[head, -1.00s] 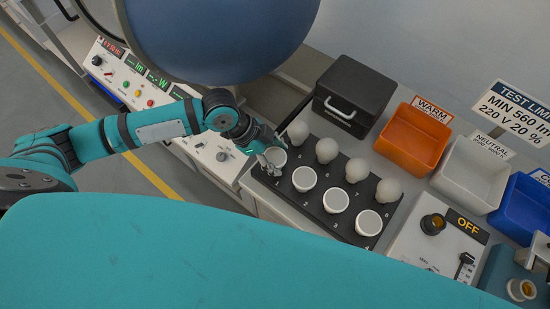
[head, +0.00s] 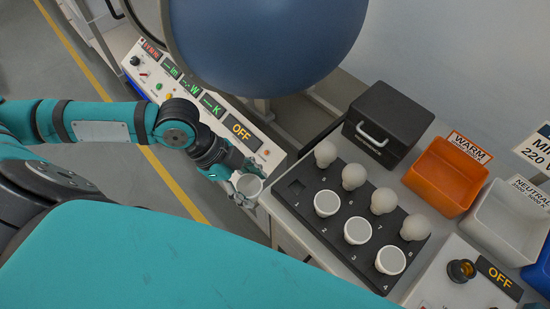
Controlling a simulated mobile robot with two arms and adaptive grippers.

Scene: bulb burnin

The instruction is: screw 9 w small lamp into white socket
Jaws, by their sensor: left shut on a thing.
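My left gripper (head: 246,194) is shut on a white flat-faced lamp (head: 249,185) and holds it in the air left of the black lamp rack (head: 318,231). The lamp's pale round face points up. Its base is hidden by the fingers, and I cannot read its wattage. In the rack, the square slot by number 1 (head: 297,187) is empty. Three similar lamps stand in the front row, one of them by number 2 (head: 326,203). Several frosted round bulbs (head: 353,177) stand in the back row. I cannot make out a white socket now. My right gripper is not in view.
A black case (head: 390,112) stands behind the rack. An orange WARM bin (head: 444,175) and a white NEUTRAL bin (head: 508,222) are to the right. A dark amber-centred fitting (head: 461,270) sits near an OFF display. A large blue sphere (head: 275,45) overhangs the control panel (head: 205,98).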

